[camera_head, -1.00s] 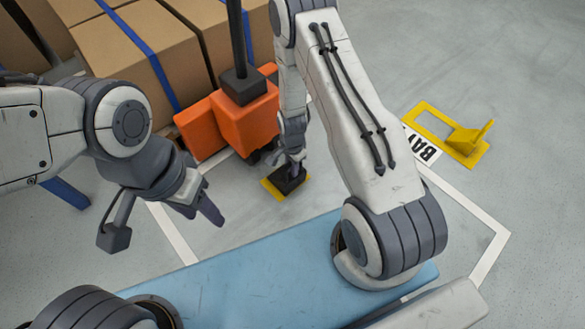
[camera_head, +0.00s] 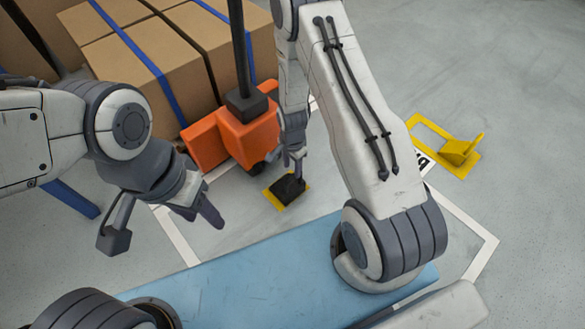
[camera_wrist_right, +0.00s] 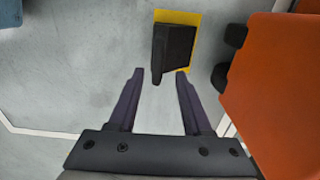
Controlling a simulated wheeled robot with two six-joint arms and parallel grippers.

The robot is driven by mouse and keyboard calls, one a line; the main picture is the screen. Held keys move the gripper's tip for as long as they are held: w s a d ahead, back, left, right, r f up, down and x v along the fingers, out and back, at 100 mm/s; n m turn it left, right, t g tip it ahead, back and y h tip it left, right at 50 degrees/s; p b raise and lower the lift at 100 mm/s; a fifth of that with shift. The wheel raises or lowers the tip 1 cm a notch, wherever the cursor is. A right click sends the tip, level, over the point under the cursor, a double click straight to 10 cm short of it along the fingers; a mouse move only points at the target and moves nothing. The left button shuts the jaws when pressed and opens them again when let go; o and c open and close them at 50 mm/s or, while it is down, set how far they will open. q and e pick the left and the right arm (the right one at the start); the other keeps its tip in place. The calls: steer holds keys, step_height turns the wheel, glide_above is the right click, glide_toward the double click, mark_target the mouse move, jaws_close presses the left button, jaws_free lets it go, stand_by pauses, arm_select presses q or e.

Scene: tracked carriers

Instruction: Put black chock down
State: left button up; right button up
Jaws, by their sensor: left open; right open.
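The black chock (camera_head: 288,188) lies on a small yellow floor patch (camera_head: 273,197) in front of the orange carrier. In the right wrist view the chock (camera_wrist_right: 172,50) covers much of the yellow patch (camera_wrist_right: 190,18), with some yellow showing around it. My right gripper (camera_wrist_right: 156,74) is open, its two fingers apart with the chock's near end just beyond and between their tips. It grips nothing. In the head view my right gripper (camera_head: 297,168) is just above the chock. My left gripper (camera_head: 166,228) is open and empty over the floor at left.
The orange carrier (camera_head: 248,138) with a dark mast stands close beside the chock, cardboard boxes (camera_head: 130,80) behind it. A yellow bracket (camera_head: 460,152) stands on the floor at right. A blue surface (camera_head: 260,265) lies in front. Floor at far right is clear.

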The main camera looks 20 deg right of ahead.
step_height(320, 180, up, 3)
steer(key=shift+r+p, duration=0.2)
steer(key=shift+p, duration=0.4)
steer(key=s+a+r+n, duration=0.3)
steer(key=a+r+n, duration=0.25)
steer(key=r, duration=0.45)
steer(key=s+a+r+n, duration=0.3)
steer(key=a+r+n, duration=0.3)
steer(key=r, duration=0.4)
arm_select(q)
step_height(320, 180, up, 2)
steer(key=shift+r, duration=0.1)
arm_select(e)
steer(key=s+a+r+n, duration=0.1)
steer(key=s+r+n, duration=0.4)
steer(key=s, duration=0.2)
steer(key=s+a+r+n+y, duration=0.1)
steer(key=s+a+r+n, duration=0.1)
steer(key=s+r+n, duration=0.3)
steer(key=s, duration=0.3)
steer(key=shift+s+r, duration=0.15)
steer(key=shift+s, duration=0.05)
arm_select(q)
step_height(320, 180, up, 48)
steer(key=p, duration=4.8)
arm_select(e)
step_height(320, 180, up, 48)
